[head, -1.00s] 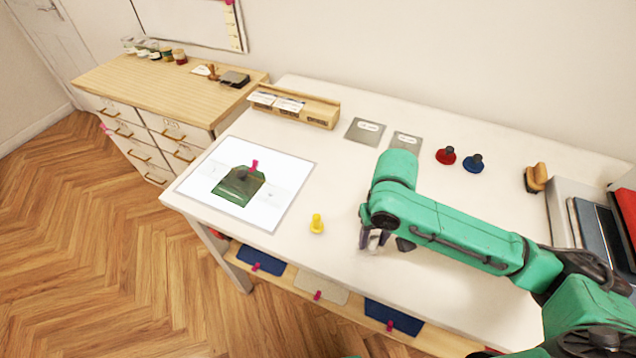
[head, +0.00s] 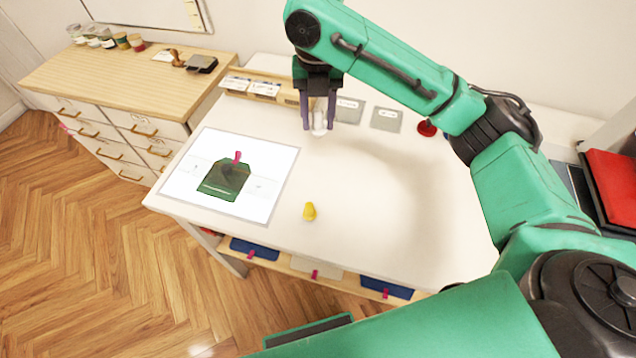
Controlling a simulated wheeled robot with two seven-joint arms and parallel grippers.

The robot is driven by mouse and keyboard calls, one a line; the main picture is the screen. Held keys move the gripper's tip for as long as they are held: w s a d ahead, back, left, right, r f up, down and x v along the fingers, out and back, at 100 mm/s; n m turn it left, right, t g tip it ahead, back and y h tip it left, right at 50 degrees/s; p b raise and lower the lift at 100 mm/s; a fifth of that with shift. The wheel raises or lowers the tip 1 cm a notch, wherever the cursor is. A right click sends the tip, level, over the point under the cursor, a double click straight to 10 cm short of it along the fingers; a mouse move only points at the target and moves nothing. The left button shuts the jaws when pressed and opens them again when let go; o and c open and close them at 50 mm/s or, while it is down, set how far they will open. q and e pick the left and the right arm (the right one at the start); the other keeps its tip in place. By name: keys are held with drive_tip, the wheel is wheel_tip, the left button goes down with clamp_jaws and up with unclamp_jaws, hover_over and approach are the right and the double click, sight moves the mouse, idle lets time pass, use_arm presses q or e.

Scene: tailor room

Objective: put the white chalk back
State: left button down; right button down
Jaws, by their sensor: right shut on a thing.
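My right gripper (head: 318,122) points down above the back middle of the white table. Its fingers are shut on the white chalk (head: 319,123), a small pale piece showing between and just below the fingertips. The chalk is in the air, clear of the tabletop as far as I can tell. A wooden holder (head: 290,98) with white labels stands behind and to the left of the gripper, partly hidden by it. A yellow chalk piece (head: 310,211) is on the table nearer the front. My left gripper is not in view.
Two grey plates with labels (head: 386,119) lie right of the gripper. A red-topped item (head: 427,128) is partly hidden by my arm. A white sheet with a green fabric piece (head: 224,180) lies at left. The table's middle is clear.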

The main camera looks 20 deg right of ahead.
sight(319, 137)
drive_tip(key=f, duration=0.7)
drive_tip(key=shift+s+d+f+b, duration=0.1)
drive_tip(key=shift+s+b, duration=0.1)
drive_tip(key=shift+b, duration=0.1)
wheel_tip(319, 137, down, 12)
drive_tip(key=shift+w+f+p, duration=0.1)
drive_tip(key=shift+f+p, duration=0.1)
drive_tip(key=shift+p, duration=0.85)
drive_tip(key=shift+f, duration=0.1)
drive_tip(key=shift+c, duration=2.2)
unclamp_jaws()
drive_tip(key=shift+f, duration=0.1)
